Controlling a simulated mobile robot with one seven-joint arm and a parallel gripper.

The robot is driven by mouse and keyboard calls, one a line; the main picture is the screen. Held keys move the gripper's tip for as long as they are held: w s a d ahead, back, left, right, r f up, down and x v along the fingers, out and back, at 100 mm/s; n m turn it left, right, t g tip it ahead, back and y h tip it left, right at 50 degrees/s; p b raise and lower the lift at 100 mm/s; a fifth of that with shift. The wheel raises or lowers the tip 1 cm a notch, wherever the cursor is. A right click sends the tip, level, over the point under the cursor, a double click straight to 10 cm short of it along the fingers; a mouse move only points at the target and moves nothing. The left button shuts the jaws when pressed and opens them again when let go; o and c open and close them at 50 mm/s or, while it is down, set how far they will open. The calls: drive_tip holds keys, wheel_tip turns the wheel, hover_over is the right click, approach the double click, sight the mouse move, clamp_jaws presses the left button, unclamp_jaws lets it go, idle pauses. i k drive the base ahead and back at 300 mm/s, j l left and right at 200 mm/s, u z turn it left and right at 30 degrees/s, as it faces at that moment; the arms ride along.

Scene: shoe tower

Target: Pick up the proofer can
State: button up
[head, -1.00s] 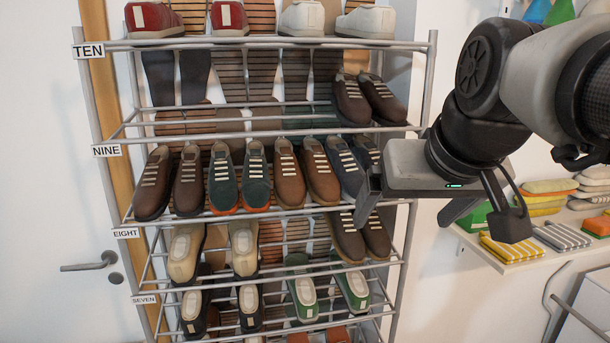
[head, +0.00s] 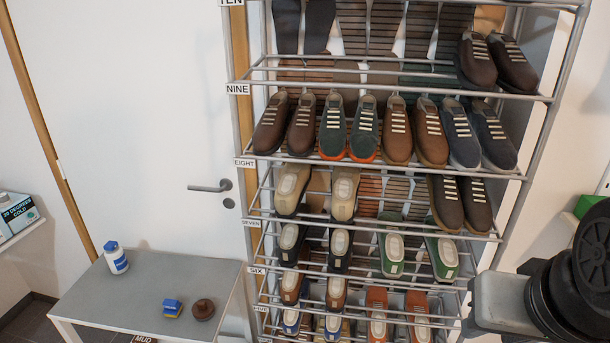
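A small white can with a blue cap and a blue label (head: 115,258), which looks like the proofer can, stands upright at the back left of a grey bench (head: 95,305). Its lettering is too small to read. My gripper (head: 478,330) is at the lower right, in front of the shoe rack's right side and far from the can. Its grey body shows, but its fingers are mostly cut off by the lower edge, so I cannot tell how far they are open.
A blue and yellow block (head: 172,307) and a brown round-topped thing (head: 203,309) sit on the bench, right of the can. The tall shoe rack (head: 528,150), full of shoes, stands between bench and gripper. A door handle (head: 210,186) is behind the bench.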

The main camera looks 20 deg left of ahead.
sight(117, 262)
drive_tip(key=k+l+u, duration=0.15)
drive_tip(key=u, duration=0.2)
drive_tip(key=k+l+u, duration=0.2)
drive_tip(key=u, duration=0.2)
drive_tip(key=i+j+u, duration=0.1)
drive_tip(key=u, duration=0.35)
drive_tip(key=i+u, duration=0.25)
drive_tip(key=u, duration=0.2)
drive_tip(key=i+u, duration=0.15)
drive_tip(key=u, duration=0.3)
drive_tip(key=i+z, duration=0.1)
drive_tip(key=z, duration=0.5)
drive_tip(key=i+j+z, duration=0.3)
drive_tip(key=j+z, duration=0.15)
drive_tip(key=j, duration=0.2)
drive_tip(key=i+j+z, duration=0.2)
drive_tip(key=j, duration=0.15)
drive_tip(key=i+j+z, duration=0.1)
drive_tip(key=j, duration=0.45)
drive_tip(key=i+j+z, duration=0.1)
drive_tip(key=j, duration=0.45)
drive_tip(key=i+j, duration=0.1)
drive_tip(key=j, duration=0.35)
drive_tip(key=i+j, duration=0.1)
drive_tip(key=j, duration=0.35)
drive_tip(key=i+j, duration=0.1)
drive_tip(key=j, duration=0.35)
drive_tip(key=i+j, duration=0.1)
drive_tip(key=j, duration=0.35)
drive_tip(key=z, duration=0.05)
